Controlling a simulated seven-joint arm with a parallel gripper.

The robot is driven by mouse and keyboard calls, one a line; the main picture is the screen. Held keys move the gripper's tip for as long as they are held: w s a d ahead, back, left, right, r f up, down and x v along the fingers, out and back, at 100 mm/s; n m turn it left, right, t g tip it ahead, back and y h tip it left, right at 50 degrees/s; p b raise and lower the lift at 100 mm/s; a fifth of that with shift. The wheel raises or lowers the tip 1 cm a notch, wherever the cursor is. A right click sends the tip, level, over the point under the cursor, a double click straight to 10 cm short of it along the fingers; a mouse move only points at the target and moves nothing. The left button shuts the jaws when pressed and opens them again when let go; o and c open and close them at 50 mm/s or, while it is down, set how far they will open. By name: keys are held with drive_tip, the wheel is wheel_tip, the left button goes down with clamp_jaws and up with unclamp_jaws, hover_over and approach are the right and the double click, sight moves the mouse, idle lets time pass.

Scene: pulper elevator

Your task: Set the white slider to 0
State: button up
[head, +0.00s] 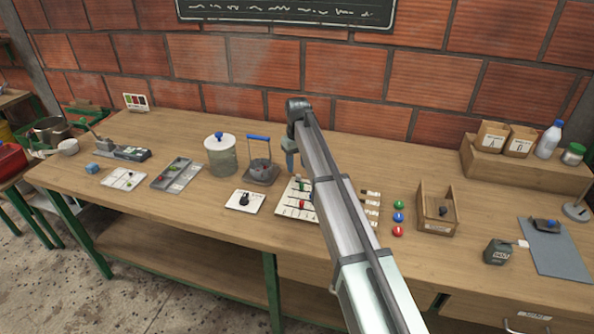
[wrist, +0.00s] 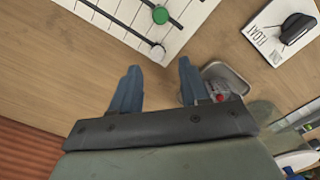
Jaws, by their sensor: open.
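The white slider board (head: 300,203) lies on the bench, partly hidden behind my arm in the head view. In the wrist view its corner (wrist: 125,20) fills the top, with dark slots and scale marks. The white slider knob (wrist: 157,52) sits near the board's lower edge, beside a green knob (wrist: 160,15). My gripper (wrist: 159,68) is open and empty. Its blue fingers point toward the board, and in the picture the white knob lies just beyond the fingertips, between them. I see no contact. In the head view my gripper (head: 290,163) is at the board's far side.
A black dial on a white plate (head: 245,201) lies left of the board. A pot with a blue-knobbed lid (head: 220,155) and a blue-handled device (head: 260,165) stand behind it. Coloured buttons (head: 398,217) and a wooden box (head: 437,208) are to the right.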

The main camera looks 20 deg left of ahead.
sight(297, 175)
wheel_tip(297, 175, up, 10)
idle(0.4)
